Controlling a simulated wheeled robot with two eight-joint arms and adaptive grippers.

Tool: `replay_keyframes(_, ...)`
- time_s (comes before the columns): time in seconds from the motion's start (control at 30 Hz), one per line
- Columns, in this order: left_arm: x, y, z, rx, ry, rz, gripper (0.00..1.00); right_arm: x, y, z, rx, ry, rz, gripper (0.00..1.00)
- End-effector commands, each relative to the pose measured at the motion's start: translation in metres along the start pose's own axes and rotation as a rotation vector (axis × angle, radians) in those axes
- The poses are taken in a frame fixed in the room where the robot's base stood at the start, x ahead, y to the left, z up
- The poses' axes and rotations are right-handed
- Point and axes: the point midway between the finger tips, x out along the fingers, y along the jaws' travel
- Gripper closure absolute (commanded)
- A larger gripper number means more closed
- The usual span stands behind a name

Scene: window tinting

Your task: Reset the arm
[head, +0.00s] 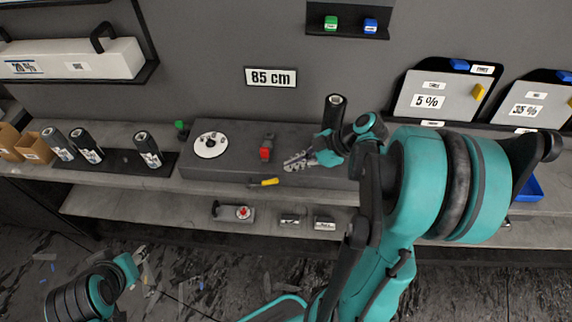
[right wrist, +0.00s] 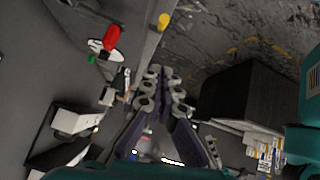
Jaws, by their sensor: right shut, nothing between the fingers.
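My right gripper (head: 287,163) is shut and empty. It hangs over the dark raised block on the workbench, to the right of a red-tipped tool (head: 267,147). In the right wrist view its grey fingers (right wrist: 158,88) fill the middle, with the red piece (right wrist: 112,37) to their upper left. My right arm crosses the right half of the head view and hides part of the bench and shelf. My left gripper (head: 141,254) is low at the left, over the littered floor and apart from the bench. It is too small to tell whether its jaws are open.
On the bench are a white disc (head: 211,145), a yellow-handled tool (head: 264,182) and several dark rolls (head: 147,149). A dark roll (head: 334,112) stands behind my right gripper. The lower shelf (head: 160,208) holds small items. Panels marked 5 % (head: 432,99) and 35 % (head: 533,108) hang at right.

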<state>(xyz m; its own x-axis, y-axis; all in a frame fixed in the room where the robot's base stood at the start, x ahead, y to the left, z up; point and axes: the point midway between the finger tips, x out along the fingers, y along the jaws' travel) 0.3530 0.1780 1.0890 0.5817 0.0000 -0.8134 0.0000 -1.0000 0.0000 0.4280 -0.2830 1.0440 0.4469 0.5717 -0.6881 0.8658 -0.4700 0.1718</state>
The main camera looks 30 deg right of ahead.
Motion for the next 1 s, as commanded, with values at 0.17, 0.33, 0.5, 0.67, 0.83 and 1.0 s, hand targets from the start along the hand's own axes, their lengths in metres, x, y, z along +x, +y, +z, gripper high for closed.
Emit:
replay_keyframes(0.17,0.000,0.000,0.000,0.000,0.000,0.000,0.60,0.000,0.000,0.000,0.000,0.000,0.000,1.00)
replay_keyframes(0.33,0.000,0.000,0.000,0.000,0.000,0.000,0.60,0.000,0.000,0.000,0.000,0.000,0.000,1.00)
replay_keyframes(0.5,0.000,0.000,0.000,0.000,0.000,0.000,0.60,0.000,0.000,0.000,0.001,0.000,0.000,1.00)
replay_keyframes(0.67,0.004,0.000,0.002,0.000,0.000,0.000,0.60,0.007,-0.009,-0.008,0.077,-0.049,-0.005,1.00)
replay_keyframes(0.83,0.013,0.000,0.009,0.000,0.000,0.000,0.60,0.025,-0.040,-0.026,0.325,-0.213,0.041,1.00)
replay_keyframes(1.0,0.024,0.000,0.017,0.000,0.000,0.000,0.60,0.033,-0.075,-0.038,0.584,-0.348,0.208,1.00)
